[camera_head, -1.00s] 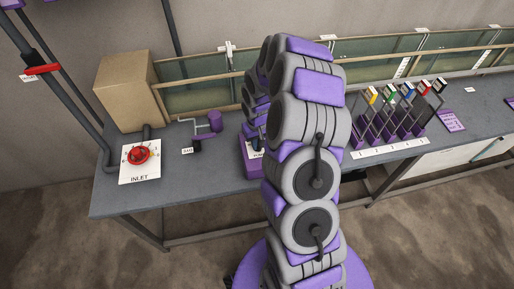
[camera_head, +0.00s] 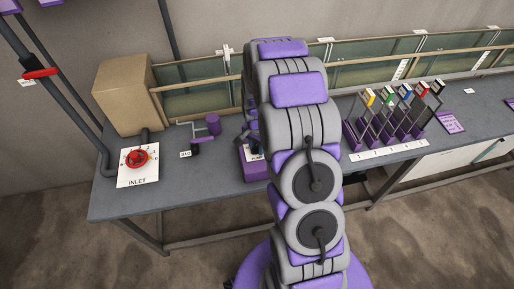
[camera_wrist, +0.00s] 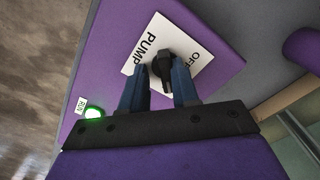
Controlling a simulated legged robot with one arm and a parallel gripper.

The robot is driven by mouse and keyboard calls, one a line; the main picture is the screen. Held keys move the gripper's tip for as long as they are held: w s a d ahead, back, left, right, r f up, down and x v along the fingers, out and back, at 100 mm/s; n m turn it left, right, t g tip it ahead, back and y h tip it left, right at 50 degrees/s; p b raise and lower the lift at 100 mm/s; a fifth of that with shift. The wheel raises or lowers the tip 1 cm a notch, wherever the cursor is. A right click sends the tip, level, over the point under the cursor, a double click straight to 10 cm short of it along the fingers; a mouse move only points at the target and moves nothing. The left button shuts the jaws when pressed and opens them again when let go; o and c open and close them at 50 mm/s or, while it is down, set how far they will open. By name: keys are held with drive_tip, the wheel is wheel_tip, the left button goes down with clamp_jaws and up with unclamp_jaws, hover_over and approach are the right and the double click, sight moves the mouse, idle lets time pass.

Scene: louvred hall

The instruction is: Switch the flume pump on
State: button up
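The pump control is a purple box (camera_head: 254,168) on the bench, partly hidden behind my arm in the head view. In the wrist view its white plate (camera_wrist: 196,45) reads PUMP and OFF. A black knob (camera_wrist: 163,68) sits on the plate. My gripper (camera_wrist: 161,68) has its two blue fingers on either side of the knob, which shows between the fingertips. I cannot tell whether both fingers press on it. A small lamp (camera_wrist: 92,113) beside a RUN label glows green.
A red inlet valve (camera_head: 136,158) on a white plate stands at the bench's left end. A cardboard-coloured box (camera_head: 127,92) and a purple fitting (camera_head: 212,124) are nearby. A purple rack (camera_head: 397,133) of coloured-tag frames stands right of my arm. The glass flume runs behind.

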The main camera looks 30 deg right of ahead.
sight(255, 146)
drive_tip(key=shift+o, duration=0.6)
drive_tip(key=shift+s+a+f, duration=0.2)
drive_tip(key=shift+s+f, duration=0.2)
drive_tip(key=shift+o, duration=0.2)
drive_tip(key=shift+w+a, duration=0.2)
drive_tip(key=shift+w, duration=0.05)
drive_tip(key=shift+w+r, duration=0.1)
drive_tip(key=shift+w+r, duration=0.15)
drive_tip(key=shift+w+r, duration=0.15)
drive_tip(key=shift+w, duration=0.05)
drive_tip(key=r+p, duration=0.1)
drive_tip(key=r, duration=0.3)
drive_tip(key=r+p, duration=0.1)
drive_tip(key=r, duration=0.1)
drive_tip(key=shift+d+r+p, duration=0.25)
drive_tip(key=shift+r+p, duration=0.05)
drive_tip(key=shift+r, duration=0.1)
drive_tip(key=shift+a+r, duration=0.1)
